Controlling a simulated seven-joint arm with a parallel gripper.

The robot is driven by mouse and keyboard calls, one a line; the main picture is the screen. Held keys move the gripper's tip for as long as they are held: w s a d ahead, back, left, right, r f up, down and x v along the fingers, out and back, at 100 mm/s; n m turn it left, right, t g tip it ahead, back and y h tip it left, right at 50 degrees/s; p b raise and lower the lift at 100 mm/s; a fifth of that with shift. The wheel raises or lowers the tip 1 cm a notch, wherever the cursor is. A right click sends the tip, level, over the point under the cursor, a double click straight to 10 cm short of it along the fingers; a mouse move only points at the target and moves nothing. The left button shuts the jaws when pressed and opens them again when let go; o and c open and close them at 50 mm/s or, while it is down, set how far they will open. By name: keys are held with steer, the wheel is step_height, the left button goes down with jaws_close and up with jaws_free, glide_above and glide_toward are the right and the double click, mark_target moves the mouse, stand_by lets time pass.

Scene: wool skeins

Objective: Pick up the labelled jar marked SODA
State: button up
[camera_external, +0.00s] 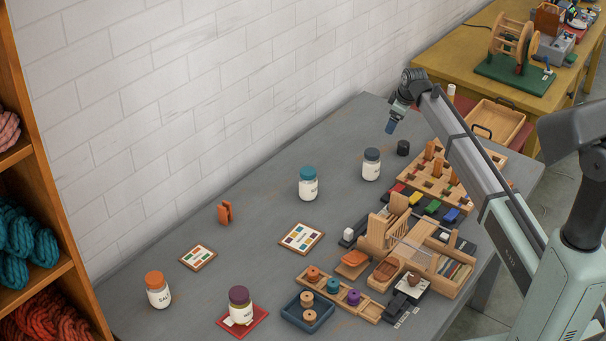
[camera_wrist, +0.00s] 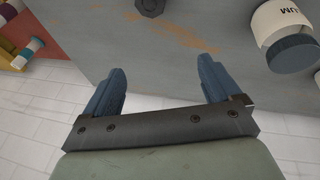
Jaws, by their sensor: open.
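No label reading SODA can be made out. In the external view, a white jar with a teal lid (camera_external: 308,184) stands upright near the middle of the grey table; its label is too small to read. A white jar with a dark grey lid (camera_external: 371,164) stands to its right; in the wrist view this jar (camera_wrist: 283,20) seems to be the one at upper right, with label letters "UM" showing. An orange-lidded jar (camera_external: 158,290) reads "SAL". A purple-lidded jar (camera_external: 240,306) stands on a red mat. My gripper (camera_external: 390,128) is open and empty, above the table's far end; its fingers (camera_wrist: 163,72) show in the wrist view.
A small black piece (camera_external: 403,148) stands near the dark-lidded jar. Wooden racks and trays (camera_external: 410,235) crowd the right side of the table. Two pattern cards (camera_external: 301,238) and an orange-brown piece (camera_external: 225,212) lie left.

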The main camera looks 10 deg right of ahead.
steer(key=s+a+r+n+g, duration=0.15)
steer(key=s+a, duration=0.25)
steer(key=a, duration=0.5)
steer(key=s+a+r+n+g, duration=0.15)
steer(key=s+a, duration=0.25)
steer(key=a, duration=0.6)
step_height(320, 180, up, 2)
steer(key=r+n+g+h, duration=0.1)
steer(key=n, duration=0.3)
glide_above(308, 171)
steer(key=shift+s+a+f, duration=0.1)
steer(key=shift+f, duration=0.55)
steer(key=f, duration=1.3)
steer(key=shift+w, duration=0.2)
steer(key=shift+c, duration=0.5)
steer(key=c, duration=1.2)
